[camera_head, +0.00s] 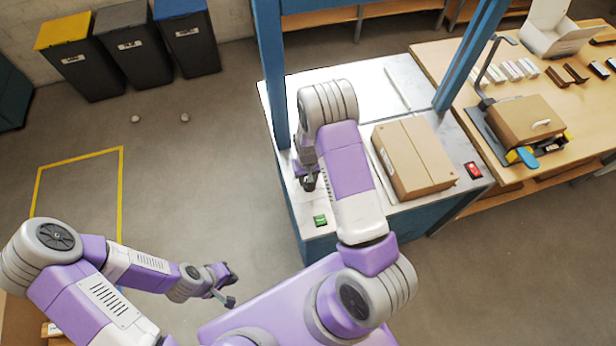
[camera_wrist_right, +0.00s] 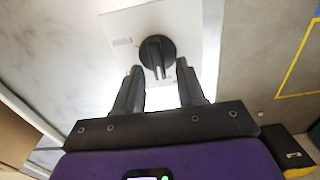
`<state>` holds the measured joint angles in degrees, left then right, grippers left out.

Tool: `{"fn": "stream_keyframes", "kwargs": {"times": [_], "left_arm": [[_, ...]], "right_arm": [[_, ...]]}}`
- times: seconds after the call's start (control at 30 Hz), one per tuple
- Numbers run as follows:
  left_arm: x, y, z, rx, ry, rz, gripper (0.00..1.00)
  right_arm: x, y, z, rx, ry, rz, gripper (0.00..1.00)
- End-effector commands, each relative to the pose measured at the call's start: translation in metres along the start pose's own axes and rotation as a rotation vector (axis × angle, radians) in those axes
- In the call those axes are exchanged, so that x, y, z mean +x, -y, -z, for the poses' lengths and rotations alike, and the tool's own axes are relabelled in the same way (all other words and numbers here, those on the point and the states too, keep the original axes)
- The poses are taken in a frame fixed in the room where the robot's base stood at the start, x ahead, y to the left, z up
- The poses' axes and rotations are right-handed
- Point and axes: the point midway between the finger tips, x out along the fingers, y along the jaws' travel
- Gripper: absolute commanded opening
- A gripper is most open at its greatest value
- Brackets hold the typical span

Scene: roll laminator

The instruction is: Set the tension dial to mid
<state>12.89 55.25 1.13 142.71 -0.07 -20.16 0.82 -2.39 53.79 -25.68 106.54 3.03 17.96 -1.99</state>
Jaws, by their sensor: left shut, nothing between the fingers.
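The tension dial (camera_wrist_right: 157,50) is a round black knob with a raised grip bar, set on a pale square plate in the right wrist view. The bar stands nearly upright in that view. My right gripper (camera_wrist_right: 159,70) is open, its two fingers apart on either side of the bar's lower end; I cannot tell whether they touch it. In the head view my right gripper (camera_head: 307,181) points down at the left side of the laminator's table (camera_head: 285,95), and it hides the dial there. My left gripper (camera_head: 230,290) is shut and empty over the floor at the lower left.
A cardboard box (camera_head: 412,158) lies on the laminator table, right of my right arm. A green button (camera_head: 320,220) and a red button (camera_head: 473,170) sit near the table's front edge. Blue posts (camera_head: 271,70) rise from the table. Bins (camera_head: 133,50) stand at back left.

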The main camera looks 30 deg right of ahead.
Motion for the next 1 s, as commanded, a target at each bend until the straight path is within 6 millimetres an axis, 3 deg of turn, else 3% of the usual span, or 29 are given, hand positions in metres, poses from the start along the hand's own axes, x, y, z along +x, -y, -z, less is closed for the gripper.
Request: {"fn": "stream_keyframes", "kwargs": {"times": [0.07,0.3,0.73,1.0], "left_arm": [[0.0000,0.0000,0.0001,0.000,0.000,0.000,0.00],[0.0000,0.0000,0.0001,0.000,0.000,0.000,0.00],[0.0024,0.0009,0.0001,0.000,0.000,0.000,0.00],[0.0096,0.0036,0.0004,0.000,0.000,0.000,0.00]], "right_arm": [[-0.0002,-0.0001,0.0000,0.000,0.000,0.000,0.38],[-0.0004,-0.0002,-0.0001,0.000,0.000,0.000,0.01],[-0.0002,-0.0010,-0.0002,0.042,0.001,-0.001,0.00],[0.0004,-0.0033,-0.0007,0.211,0.001,0.000,0.00]]}}
